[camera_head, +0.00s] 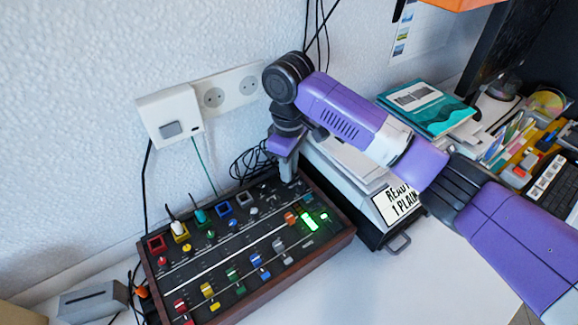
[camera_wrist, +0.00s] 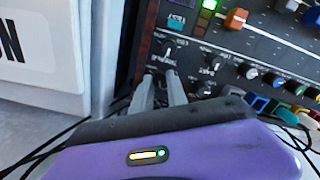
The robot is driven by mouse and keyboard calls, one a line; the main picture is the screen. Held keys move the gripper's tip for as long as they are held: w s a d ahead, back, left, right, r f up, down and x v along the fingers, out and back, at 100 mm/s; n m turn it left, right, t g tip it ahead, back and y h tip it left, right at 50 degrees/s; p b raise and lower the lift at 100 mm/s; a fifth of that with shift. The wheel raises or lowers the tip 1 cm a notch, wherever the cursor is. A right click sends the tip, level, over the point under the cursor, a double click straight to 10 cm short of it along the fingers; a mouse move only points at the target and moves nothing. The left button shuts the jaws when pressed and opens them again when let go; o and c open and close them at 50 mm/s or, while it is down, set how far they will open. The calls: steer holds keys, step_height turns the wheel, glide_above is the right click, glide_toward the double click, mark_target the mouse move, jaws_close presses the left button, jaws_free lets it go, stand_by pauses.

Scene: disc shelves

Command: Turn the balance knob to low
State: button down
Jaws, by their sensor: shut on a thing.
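The mixing panel (camera_head: 290,268) is a dark wood-edged box with rows of coloured knobs and sliders, on the white table in the head view. My gripper (camera_head: 289,178) reaches down to its back right corner. In the wrist view my gripper (camera_wrist: 161,80) has its two grey fingers close together at the panel surface, shut on a small knob there. The fingers mostly hide this knob, and its pointer cannot be seen. The printed labels are too small to read surely. Dark knobs with white pointers (camera_wrist: 168,49) sit close by.
A green lit display (camera_head: 309,221) is near the panel's right end. A printer-like box with a sign (camera_head: 396,203) stands close right of my gripper. Black cables (camera_head: 252,162) lie behind the panel. A wall socket unit (camera_head: 170,115) is at the back left. Table is clear in front.

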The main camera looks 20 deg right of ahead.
steer(key=c, duration=1.3)
jaws_free()
steer(key=shift+w+d, duration=0.1)
